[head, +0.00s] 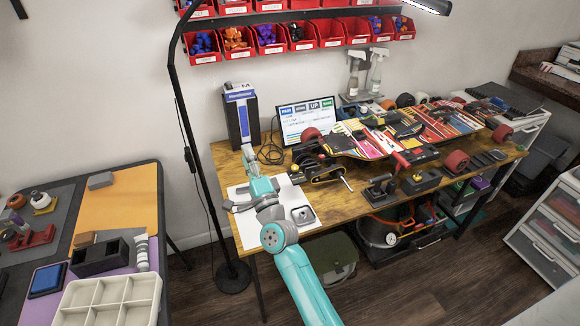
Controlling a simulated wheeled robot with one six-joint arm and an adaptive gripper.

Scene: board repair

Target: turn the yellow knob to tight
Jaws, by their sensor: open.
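My teal arm reaches up from the bottom over the left end of the wooden workbench (222,158). My gripper (247,150) is at the far end of the arm, in front of a dark box with a blue and white front (241,115). It is small in this view; it is open, and I see nothing held in it.
A colourful skateboard deck (360,146) and loose wheels fill the middle and right of the bench. A white sheet (250,236) lies under my arm. A black lamp pole (194,150) stands close on the left. A left table (133,196) holds trays.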

